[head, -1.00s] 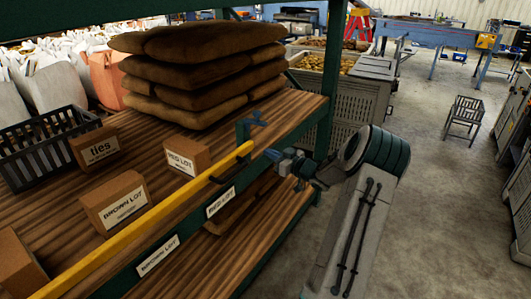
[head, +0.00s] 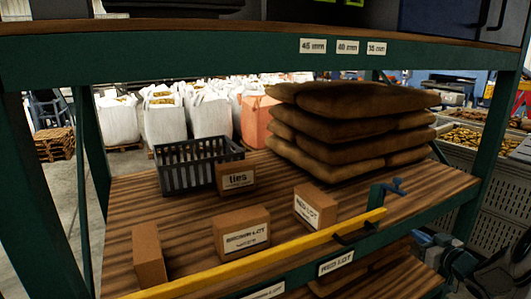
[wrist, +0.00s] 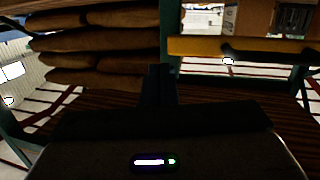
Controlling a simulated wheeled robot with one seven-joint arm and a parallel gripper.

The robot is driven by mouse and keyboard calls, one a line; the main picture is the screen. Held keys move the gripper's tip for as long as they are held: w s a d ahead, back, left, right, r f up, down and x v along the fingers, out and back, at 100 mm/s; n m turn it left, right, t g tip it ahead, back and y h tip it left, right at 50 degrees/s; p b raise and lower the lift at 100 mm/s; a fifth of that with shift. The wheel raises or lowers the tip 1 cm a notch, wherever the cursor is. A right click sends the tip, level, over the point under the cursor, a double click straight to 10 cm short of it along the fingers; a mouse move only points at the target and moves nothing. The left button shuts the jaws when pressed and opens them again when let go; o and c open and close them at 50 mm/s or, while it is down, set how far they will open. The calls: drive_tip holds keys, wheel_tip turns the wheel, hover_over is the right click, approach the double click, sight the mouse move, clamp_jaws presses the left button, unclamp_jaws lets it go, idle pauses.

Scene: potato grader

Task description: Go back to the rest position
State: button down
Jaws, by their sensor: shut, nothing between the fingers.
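My gripper (head: 424,240) shows at the lower right of the head view, just outside the shelf's front edge, with my arm behind it running off the corner. It is shut and holds nothing. It is close to the right end of the yellow bar (head: 270,253) and below the blue clamp (head: 386,192), apart from the boxes. In the dark wrist view, the sacks show at upper left and the yellow bar (wrist: 240,47) at upper right. The rest position itself is not marked in any view.
The wooden shelf (head: 120,208) carries stacked brown sacks (head: 345,130), a black crate (head: 190,178), a ties box (head: 236,180), a brown lot box (head: 241,232) and a red lot box (head: 315,207). A green beam (head: 180,58) crosses above. Green posts stand at both sides.

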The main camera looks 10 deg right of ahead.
drive_tip(key=a+r+m+g+h, duration=0.1)
drive_tip(key=a+r+g+h, duration=0.2)
drive_tip(key=a, duration=0.4)
drive_tip(key=a+r+m+g+h, duration=0.1)
drive_tip(key=a+r+g+h, duration=0.2)
drive_tip(key=a, duration=0.5)
drive_tip(key=s+a+g+y, duration=0.1)
drive_tip(key=s+a+g, duration=0.2)
drive_tip(key=s+a, duration=0.8)
drive_tip(key=s+a+f+g+y, duration=0.1)
drive_tip(key=s+a+g, duration=0.3)
drive_tip(key=s+a, duration=0.7)
drive_tip(key=s+y, duration=0.1)
drive_tip(key=s, duration=0.3)
drive_tip(key=shift+s+a+f, duration=0.3)
